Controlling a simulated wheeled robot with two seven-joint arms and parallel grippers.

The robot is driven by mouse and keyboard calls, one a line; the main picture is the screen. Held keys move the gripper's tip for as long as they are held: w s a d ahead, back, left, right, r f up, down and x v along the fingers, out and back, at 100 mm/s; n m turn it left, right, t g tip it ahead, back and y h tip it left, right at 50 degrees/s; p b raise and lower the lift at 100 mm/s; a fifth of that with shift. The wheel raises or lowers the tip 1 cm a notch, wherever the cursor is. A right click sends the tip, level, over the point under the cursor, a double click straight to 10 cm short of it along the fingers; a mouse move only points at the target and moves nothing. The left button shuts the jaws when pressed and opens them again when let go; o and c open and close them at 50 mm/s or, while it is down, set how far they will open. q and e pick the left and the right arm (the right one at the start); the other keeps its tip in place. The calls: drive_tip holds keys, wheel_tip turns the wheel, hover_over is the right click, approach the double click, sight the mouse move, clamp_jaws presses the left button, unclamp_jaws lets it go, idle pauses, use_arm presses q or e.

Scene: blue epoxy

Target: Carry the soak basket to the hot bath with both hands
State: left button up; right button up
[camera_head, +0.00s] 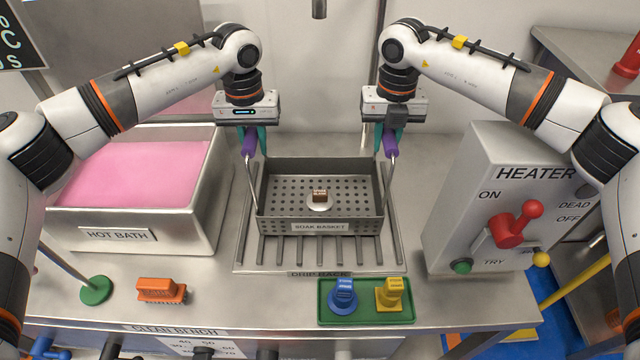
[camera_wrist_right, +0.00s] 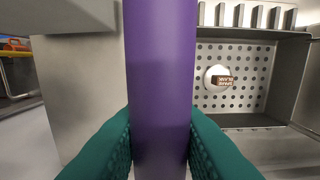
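The soak basket (camera_head: 270,222) is a grey perforated metal tray on the drip rack (camera_head: 390,262). Two thin side rods rise to purple handles. A small brown block on a white round piece (camera_head: 320,203) lies inside; the right wrist view shows it too (camera_wrist_right: 216,79). My left gripper (camera_head: 251,146) is around the left purple handle, its teal fingers against it. My right gripper (camera_head: 389,146) is shut on the right purple handle (camera_wrist_right: 161,70), with a teal finger pressed on each side. The hot bath (camera_head: 205,190), filled with pink liquid, stands at the left.
The heater box (camera_head: 465,215) with a red lever stands at the right. A green tray (camera_head: 367,313) with blue and yellow pieces and an orange brush (camera_head: 160,290) lie near the front edge. A green-based rod (camera_head: 96,290) stands before the bath.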

sight(251, 128)
use_arm(q)
clamp_jaws()
use_arm(e)
clamp_jaws()
use_arm(q)
drive_tip(key=shift+w+r, duration=0.1)
drive_tip(key=shift+r, duration=0.1)
use_arm(e)
drive_tip(key=shift+w+r, duration=0.1)
drive_tip(key=shift+r, duration=0.15)
